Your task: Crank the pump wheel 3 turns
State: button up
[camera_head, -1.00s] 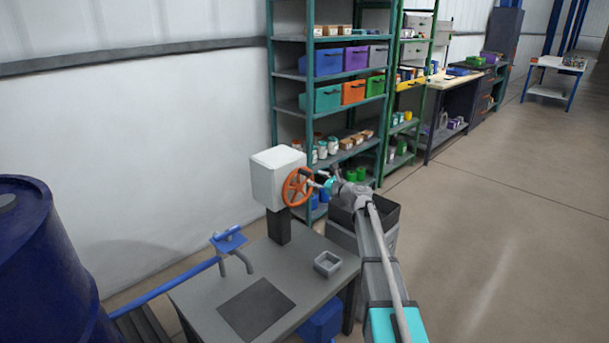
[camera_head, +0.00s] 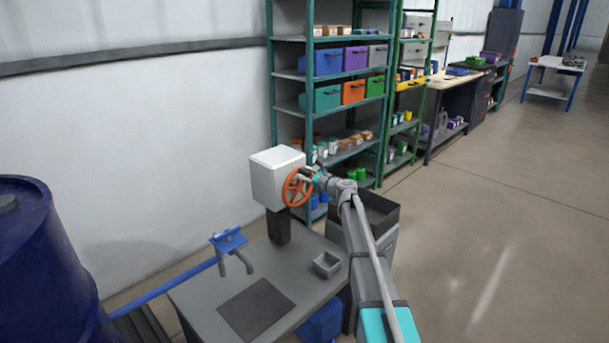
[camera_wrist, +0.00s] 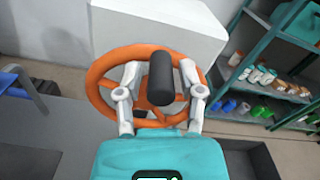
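The pump wheel (camera_head: 296,188) is an orange spoked ring on the right face of a white box-shaped housing (camera_head: 272,176). It also shows in the wrist view (camera_wrist: 97,88), with a black crank handle (camera_wrist: 161,78) jutting towards the camera. My gripper (camera_head: 312,175) is at the wheel's upper right side. In the wrist view, my gripper's two grey fingers (camera_wrist: 161,74) stand on either side of the black handle. Narrow gaps seem to show beside it, and whether the fingers touch it is unclear. In the head view the gripper hides the handle.
The housing stands on a grey bench (camera_head: 215,305) with a small grey tray (camera_head: 327,264) and a blue clamp-like fixture (camera_head: 229,241). A dark open bin (camera_head: 375,212) is beside my arm. Shelving (camera_head: 330,107) stands behind, and a blue drum (camera_head: 45,260) at left. Floor at right is clear.

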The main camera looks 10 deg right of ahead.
grip_shut()
jog(key=shift+a, duration=0.25)
jog(key=shift+d, duration=0.15)
